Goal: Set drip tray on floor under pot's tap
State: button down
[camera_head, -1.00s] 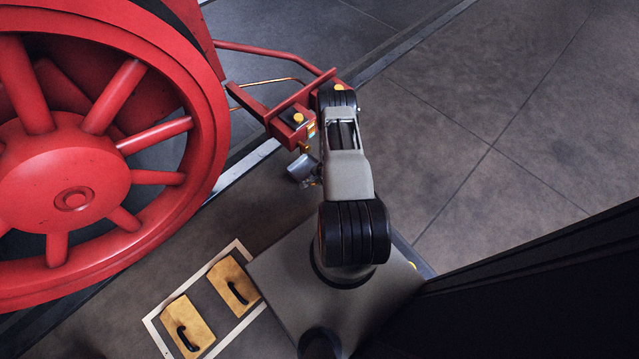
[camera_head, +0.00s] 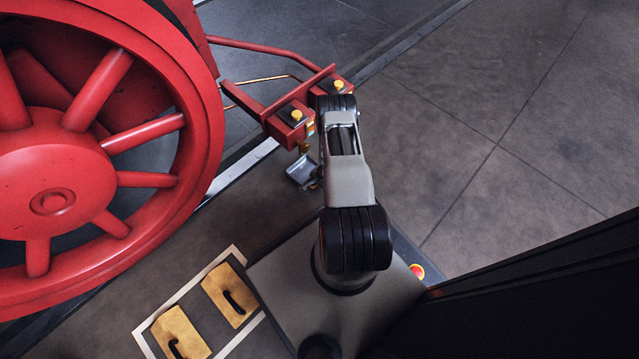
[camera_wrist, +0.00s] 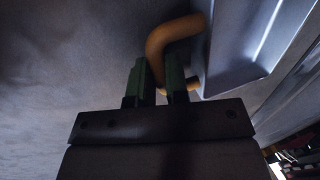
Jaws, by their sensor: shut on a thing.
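The drip tray (camera_head: 301,170) is a small grey metal pan in the head view, just left of my arm. It lies close below a brass tap (camera_head: 304,147) in the picture, which hangs from a red box (camera_head: 291,128) with a yellow cap. In the wrist view the tray (camera_wrist: 237,55) shows at the upper right, with a bent orange-brown handle (camera_wrist: 176,36). My gripper (camera_wrist: 159,75) is shut on that handle between its green fingers. My arm hides most of the gripper in the head view. I cannot tell whether the tray touches the floor.
A large red spoked wheel (camera_head: 205,130) stands at the left. Red bars (camera_head: 270,49) run to the boxes. Two yellow blocks with black handles (camera_head: 229,294) lie in a white-outlined area at the lower left. Open tiled floor (camera_head: 480,110) spreads to the right.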

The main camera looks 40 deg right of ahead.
jog(key=c, duration=1.1)
grip_release()
jog(key=p+v, duration=0.6)
jog(key=v, duration=0.6)
jog(key=shift+w, duration=0.1)
